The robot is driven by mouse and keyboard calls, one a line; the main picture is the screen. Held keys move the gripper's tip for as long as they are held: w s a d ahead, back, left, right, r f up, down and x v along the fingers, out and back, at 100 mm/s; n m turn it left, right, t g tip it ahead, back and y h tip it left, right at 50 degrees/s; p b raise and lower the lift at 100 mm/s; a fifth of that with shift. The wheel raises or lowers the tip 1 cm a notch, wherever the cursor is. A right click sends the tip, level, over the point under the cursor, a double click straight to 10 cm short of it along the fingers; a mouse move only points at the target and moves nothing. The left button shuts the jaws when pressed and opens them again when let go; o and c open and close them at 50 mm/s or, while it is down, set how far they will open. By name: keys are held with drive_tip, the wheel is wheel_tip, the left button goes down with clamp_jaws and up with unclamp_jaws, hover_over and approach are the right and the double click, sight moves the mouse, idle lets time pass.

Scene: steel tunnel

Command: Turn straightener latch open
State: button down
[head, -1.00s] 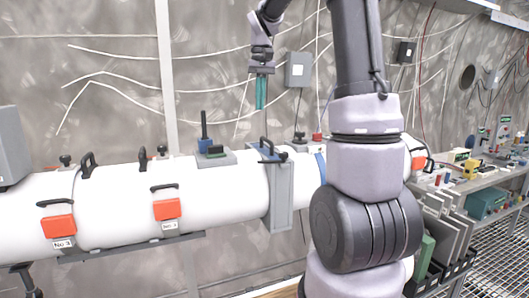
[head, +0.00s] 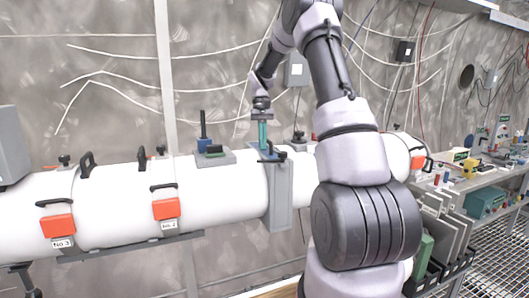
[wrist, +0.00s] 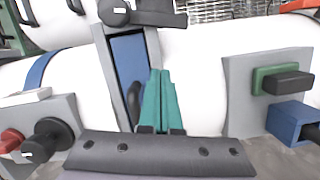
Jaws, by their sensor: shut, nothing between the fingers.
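A grey frame (head: 279,205) is set around the white pipe (head: 235,190). In the wrist view the frame (wrist: 104,62) holds a blue panel (wrist: 128,58) with a black handle (wrist: 134,102). A dark knob and bar (wrist: 155,16) sit at its far end, seen at the top edge; this looks like the latch, but I cannot be sure. My gripper (head: 263,147) has teal fingers, which are shut and empty. It points down over the top of the frame. In the wrist view the fingertips (wrist: 160,72) overlap the blue panel's right side; contact cannot be told.
A grey plate with a green block (wrist: 268,79) and a blue block (wrist: 292,122) lies to the wrist view's right. Another plate with a red button (wrist: 11,140) and black knob (wrist: 54,138) lies to its left. A cluttered bench (head: 480,180) stands at the right.

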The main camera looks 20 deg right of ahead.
sight(264, 171)
drive_tip(key=shift+x, duration=1.05)
drive_tip(key=s, duration=0.1)
drive_tip(key=s+a, duration=0.1)
drive_tip(key=s, duration=0.1)
drive_tip(key=shift+s, duration=0.45)
drive_tip(key=shift+s+a, duration=0.2)
drive_tip(key=shift+s+a+n, duration=0.25)
drive_tip(key=shift+s+n, duration=0.05)
drive_tip(key=shift+n, duration=0.2)
drive_tip(key=shift+s, duration=0.25)
